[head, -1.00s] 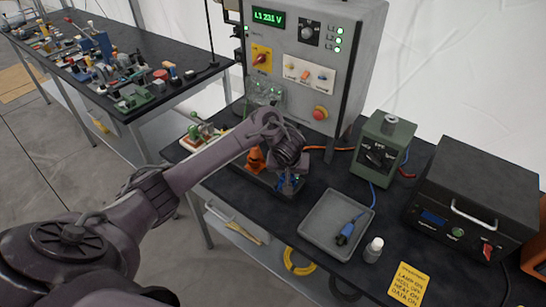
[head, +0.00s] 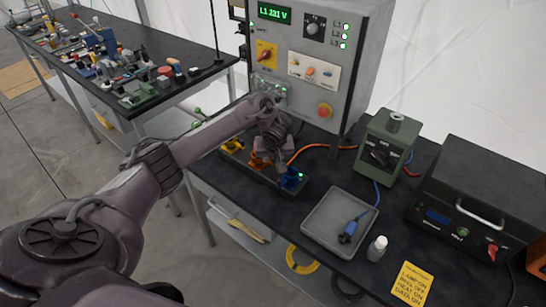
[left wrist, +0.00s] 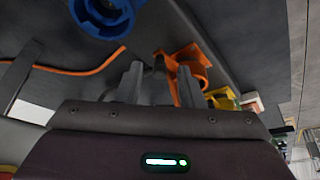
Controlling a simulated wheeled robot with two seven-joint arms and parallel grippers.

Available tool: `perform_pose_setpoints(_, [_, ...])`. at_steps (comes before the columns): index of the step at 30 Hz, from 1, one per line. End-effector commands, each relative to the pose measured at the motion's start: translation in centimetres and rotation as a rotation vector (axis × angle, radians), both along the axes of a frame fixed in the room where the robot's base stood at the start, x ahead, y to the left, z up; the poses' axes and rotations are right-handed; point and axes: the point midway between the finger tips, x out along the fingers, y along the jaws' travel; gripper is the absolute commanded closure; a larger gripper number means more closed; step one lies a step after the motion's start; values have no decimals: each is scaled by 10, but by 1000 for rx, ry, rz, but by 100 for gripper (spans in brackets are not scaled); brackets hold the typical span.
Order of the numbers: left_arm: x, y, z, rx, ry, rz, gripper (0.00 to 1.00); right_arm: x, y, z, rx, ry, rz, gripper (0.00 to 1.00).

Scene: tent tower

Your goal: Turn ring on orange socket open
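The orange socket (head: 261,161) sits on the dark strip at the bench's front edge, between the yellow socket (head: 232,145) and the blue socket (head: 291,178). My left gripper (head: 281,160) is low over the strip, beside the orange socket, and partly covers it in the head view. In the left wrist view, my left gripper (left wrist: 158,78) has its two fingers apart with no held object visible. The orange socket (left wrist: 188,62) shows behind the right-hand finger; contact and the ring's position cannot be told. My right gripper is out of view.
An orange cable (head: 308,149) runs behind the sockets. The grey power cabinet (head: 355,75) and the green box (head: 385,145) stand behind.

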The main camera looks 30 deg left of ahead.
Motion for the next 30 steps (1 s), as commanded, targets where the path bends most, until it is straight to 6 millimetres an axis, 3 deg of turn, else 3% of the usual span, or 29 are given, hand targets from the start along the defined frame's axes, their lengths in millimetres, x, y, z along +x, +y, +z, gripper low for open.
perform_pose_setpoints(5, [0, 0, 0, 0, 0, 0, 66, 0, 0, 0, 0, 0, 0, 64])
perform_pose_setpoints(13, [0, 0, 0, 0, 0, 0, 100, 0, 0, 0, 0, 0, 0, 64])
perform_pose_setpoints(23, [-2, 0, 1, 0, 2, -24, 100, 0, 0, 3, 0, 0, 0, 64])
perform_pose_setpoints(30, [-11, 2, 2, -1, 4, -140, 100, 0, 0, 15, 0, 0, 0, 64])
